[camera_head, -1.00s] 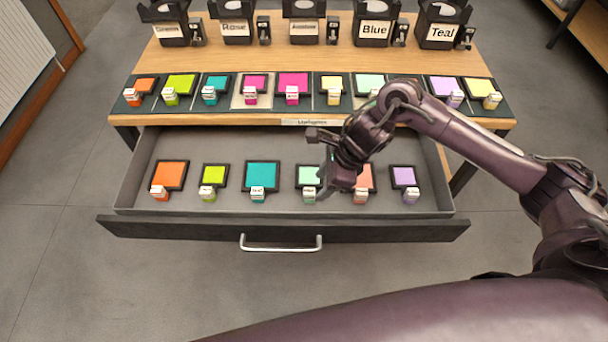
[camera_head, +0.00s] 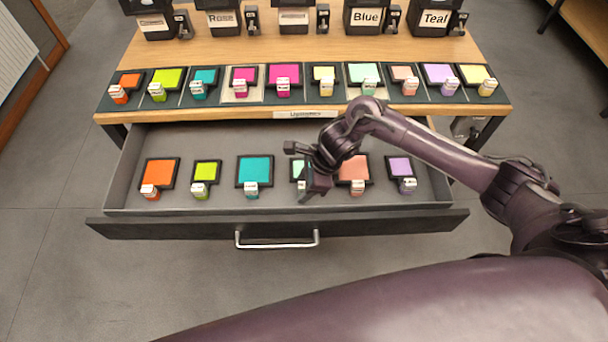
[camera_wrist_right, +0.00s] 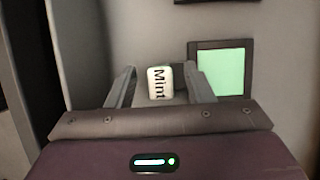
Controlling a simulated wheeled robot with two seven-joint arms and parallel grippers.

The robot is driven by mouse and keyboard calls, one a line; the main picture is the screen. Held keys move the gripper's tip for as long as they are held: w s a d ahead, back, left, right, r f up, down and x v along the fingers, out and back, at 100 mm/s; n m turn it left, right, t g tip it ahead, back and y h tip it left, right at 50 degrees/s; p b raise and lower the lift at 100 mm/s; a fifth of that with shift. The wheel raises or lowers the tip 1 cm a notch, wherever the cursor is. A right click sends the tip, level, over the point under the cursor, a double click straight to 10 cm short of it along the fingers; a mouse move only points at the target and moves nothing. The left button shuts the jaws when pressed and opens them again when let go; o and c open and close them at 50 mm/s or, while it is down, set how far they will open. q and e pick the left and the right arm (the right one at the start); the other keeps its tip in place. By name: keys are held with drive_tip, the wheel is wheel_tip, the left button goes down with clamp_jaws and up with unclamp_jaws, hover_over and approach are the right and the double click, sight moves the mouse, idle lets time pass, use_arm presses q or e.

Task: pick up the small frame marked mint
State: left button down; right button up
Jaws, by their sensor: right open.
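The small mint frame (camera_head: 297,170) lies in the open drawer, partly hidden behind my right gripper in the head view. In the head view the right gripper (camera_head: 308,192) is low over the drawer's front part. My left gripper is not in view.
The drawer (camera_head: 220,206) also holds orange, lime, teal, salmon and purple frames; the salmon frame (camera_head: 354,170) is close to the right of my gripper. A larger mint frame (camera_head: 363,75) lies in the row on the tabletop. Labelled black holders stand behind.

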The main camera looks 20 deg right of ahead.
clamp_jaws()
drive_tip(key=shift+w+r, duration=0.1)
